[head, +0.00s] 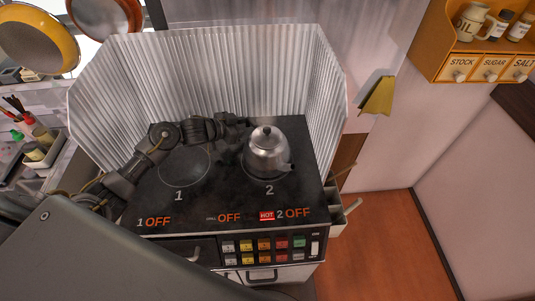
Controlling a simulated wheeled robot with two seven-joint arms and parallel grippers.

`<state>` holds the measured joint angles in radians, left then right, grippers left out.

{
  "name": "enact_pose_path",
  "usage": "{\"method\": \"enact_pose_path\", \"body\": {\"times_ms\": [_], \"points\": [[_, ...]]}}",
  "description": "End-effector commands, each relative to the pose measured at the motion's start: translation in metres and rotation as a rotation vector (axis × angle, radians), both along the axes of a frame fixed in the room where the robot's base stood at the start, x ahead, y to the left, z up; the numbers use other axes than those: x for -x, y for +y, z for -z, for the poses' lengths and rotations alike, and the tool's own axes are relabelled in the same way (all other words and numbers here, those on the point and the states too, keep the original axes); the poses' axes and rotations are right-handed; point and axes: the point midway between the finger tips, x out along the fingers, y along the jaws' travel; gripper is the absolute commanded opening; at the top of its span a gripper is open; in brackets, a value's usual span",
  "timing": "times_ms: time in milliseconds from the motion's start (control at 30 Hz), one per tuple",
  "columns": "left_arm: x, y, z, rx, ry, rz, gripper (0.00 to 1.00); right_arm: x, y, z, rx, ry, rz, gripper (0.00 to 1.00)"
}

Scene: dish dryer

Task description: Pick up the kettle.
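The kettle (267,156) is silver metal with a domed lid and a dark knob. It stands upright on burner 2 of the black cooktop (215,195), with its dark spout pointing to the lower right. My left gripper (240,122) is behind the kettle and to its left, at the end of my dark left arm. Its fingers are dark and small against the cooktop, so I cannot tell whether they are open or touch the kettle. The kettle's handle is not clearly visible. My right gripper is not in view.
A corrugated metal splash guard (210,75) encloses the cooktop's back and sides. Burner 1 (184,167) is bare. The display reads HOT beside 2 OFF. A spice shelf (480,45) hangs at upper right. Utensils (30,130) stand at left. The wooden floor (390,245) at right is clear.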

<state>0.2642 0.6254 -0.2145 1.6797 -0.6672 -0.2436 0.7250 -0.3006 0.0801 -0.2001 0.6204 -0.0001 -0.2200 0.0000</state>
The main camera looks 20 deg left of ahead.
Motion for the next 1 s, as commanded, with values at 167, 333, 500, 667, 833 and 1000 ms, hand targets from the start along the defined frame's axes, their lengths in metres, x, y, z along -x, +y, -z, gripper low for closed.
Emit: {"method": "enact_pose_path", "body": {"times_ms": [167,333,500,667,833,1000], "points": [[-0.0001,-0.0003,-0.0006,-0.001,0.001,0.000,0.38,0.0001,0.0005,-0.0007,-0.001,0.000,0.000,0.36],[0.0000,-0.0003,-0.0004,0.000,0.001,0.001,0.20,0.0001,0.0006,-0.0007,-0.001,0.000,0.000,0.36],[0.0000,-0.0003,-0.0004,0.000,0.001,0.001,0.00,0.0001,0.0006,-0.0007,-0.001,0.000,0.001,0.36],[0.0001,-0.0002,-0.0003,-0.001,0.001,0.000,0.00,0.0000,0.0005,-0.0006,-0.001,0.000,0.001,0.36],[0.0002,-0.0001,-0.0003,-0.001,0.001,0.000,0.00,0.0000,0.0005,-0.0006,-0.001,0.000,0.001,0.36],[0.0003,-0.0001,-0.0003,-0.001,0.001,0.000,0.00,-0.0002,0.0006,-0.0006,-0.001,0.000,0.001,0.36]]}}
